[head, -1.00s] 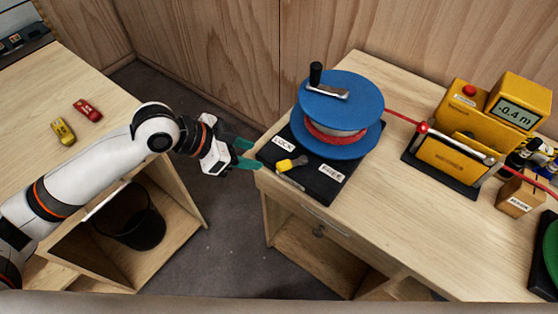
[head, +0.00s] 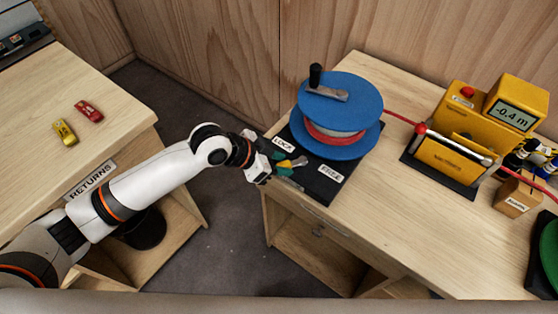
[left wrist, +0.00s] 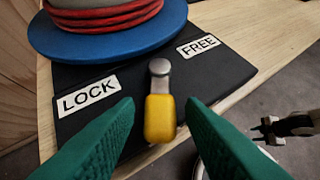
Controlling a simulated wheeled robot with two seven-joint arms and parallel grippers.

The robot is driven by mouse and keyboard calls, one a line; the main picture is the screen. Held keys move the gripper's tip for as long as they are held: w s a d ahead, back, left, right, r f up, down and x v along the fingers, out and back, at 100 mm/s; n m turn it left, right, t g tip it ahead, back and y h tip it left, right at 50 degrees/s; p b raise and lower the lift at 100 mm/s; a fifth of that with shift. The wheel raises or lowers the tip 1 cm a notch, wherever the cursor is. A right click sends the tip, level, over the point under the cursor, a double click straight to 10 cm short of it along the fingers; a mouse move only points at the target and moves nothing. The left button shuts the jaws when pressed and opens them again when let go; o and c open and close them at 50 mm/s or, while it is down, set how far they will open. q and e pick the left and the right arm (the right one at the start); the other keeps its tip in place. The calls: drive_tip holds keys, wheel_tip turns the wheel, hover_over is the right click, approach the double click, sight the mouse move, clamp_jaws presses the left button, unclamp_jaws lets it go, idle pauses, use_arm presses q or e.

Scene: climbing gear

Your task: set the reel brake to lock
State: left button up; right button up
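The brake lever has a yellow handle (left wrist: 160,118) and a grey pivot (left wrist: 160,68); it also shows in the head view (head: 284,164). It stands between the LOCK label (left wrist: 87,95) and the FREE label (left wrist: 198,46) on the black base plate (left wrist: 130,75). My left gripper (head: 281,162) is open, its green fingers on either side of the handle, with gaps in the wrist view. The blue reel (head: 340,110) with red rope sits on the plate. A dark, gripper-like shape (left wrist: 285,125) at the right of the wrist view may be my right gripper; its state is unclear.
A yellow device (head: 465,130) with a -0.4 m display stands right of the reel, with the red rope running to it. A wooden block (head: 518,192) is beside it. Two toy-like items, red (head: 89,111) and yellow (head: 65,132), lie on the left table.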

use_arm(q)
clamp_jaws()
drive_tip(key=shift+w+a+f+m+g+h+b, duration=0.2)
drive_tip(key=shift+w+m+g+h+b, duration=0.1)
drive_tip(key=shift+w+m+g+b, duration=0.5)
drive_tip(key=shift+r+m+g+b, duration=0.15)
drive_tip(key=shift+m+g+b, duration=0.2)
drive_tip(key=shift+m, duration=0.35)
drive_tip(key=shift+r, duration=0.1)
drive_tip(key=shift+o, duration=1.3)
unclamp_jaws()
drive_tip(key=b+v, duration=0.1)
drive_tip(key=v, duration=1.1)
